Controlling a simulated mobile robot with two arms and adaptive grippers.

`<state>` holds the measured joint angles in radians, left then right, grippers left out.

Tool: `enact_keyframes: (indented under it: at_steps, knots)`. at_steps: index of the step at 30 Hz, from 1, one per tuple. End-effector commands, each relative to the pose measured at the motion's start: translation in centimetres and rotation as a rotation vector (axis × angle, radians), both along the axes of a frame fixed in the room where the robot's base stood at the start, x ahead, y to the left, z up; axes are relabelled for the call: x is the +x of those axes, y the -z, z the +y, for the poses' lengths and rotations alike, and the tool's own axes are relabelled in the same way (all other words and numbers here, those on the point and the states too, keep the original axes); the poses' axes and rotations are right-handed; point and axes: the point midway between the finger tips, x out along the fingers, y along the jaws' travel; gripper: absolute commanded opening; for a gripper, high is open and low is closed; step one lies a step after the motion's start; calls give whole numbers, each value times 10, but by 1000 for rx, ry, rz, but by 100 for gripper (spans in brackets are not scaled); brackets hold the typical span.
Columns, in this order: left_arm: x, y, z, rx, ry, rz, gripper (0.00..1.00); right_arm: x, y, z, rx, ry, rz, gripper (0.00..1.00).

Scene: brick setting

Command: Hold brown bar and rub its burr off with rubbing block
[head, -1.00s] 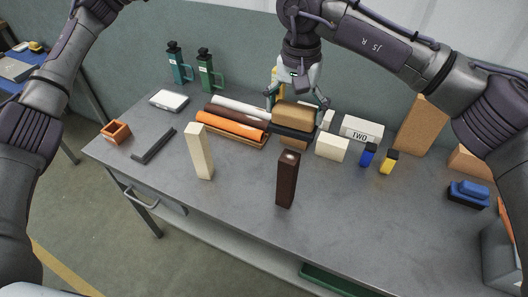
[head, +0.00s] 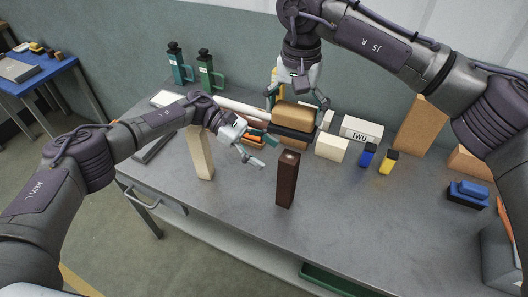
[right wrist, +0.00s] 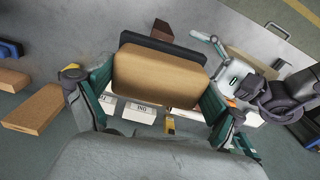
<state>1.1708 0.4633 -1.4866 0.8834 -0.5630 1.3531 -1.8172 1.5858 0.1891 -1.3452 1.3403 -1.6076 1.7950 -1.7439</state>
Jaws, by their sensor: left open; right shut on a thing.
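The brown bar (head: 287,182) stands upright near the front middle of the bench, with a small pale spot on its top, probably the burr. It shows dark brown beyond the block in the right wrist view (right wrist: 163,28). My right gripper (head: 297,106) is shut on the tan rubbing block (head: 293,117), which has a dark pad underneath, behind the bar. The block also shows between its fingers in the right wrist view (right wrist: 160,76). My left gripper (head: 263,150) is open and empty, left of the bar's top and apart from it.
A cream bar (head: 204,160) stands upright left of the brown bar, close under my left arm. White blocks (head: 332,147), a blue bottle (head: 368,155) and a yellow bottle (head: 389,162) stand to the right. Bare bench lies right of the brown bar.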

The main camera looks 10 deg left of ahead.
Motion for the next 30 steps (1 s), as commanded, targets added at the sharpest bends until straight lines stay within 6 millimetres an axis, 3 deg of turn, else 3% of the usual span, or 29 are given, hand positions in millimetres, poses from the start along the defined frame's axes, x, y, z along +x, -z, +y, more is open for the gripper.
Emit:
enact_keyframes:
  at_steps: [18,28,30]
  knots:
    - [-25,31,-62,8,11,5,75,0,-1,0,1,0,-1,55]
    - [-26,33,-65,8,10,5,75,0,-1,0,1,0,-1,55]
    - [-26,33,-65,8,10,5,67,0,-1,0,1,0,-1,55]
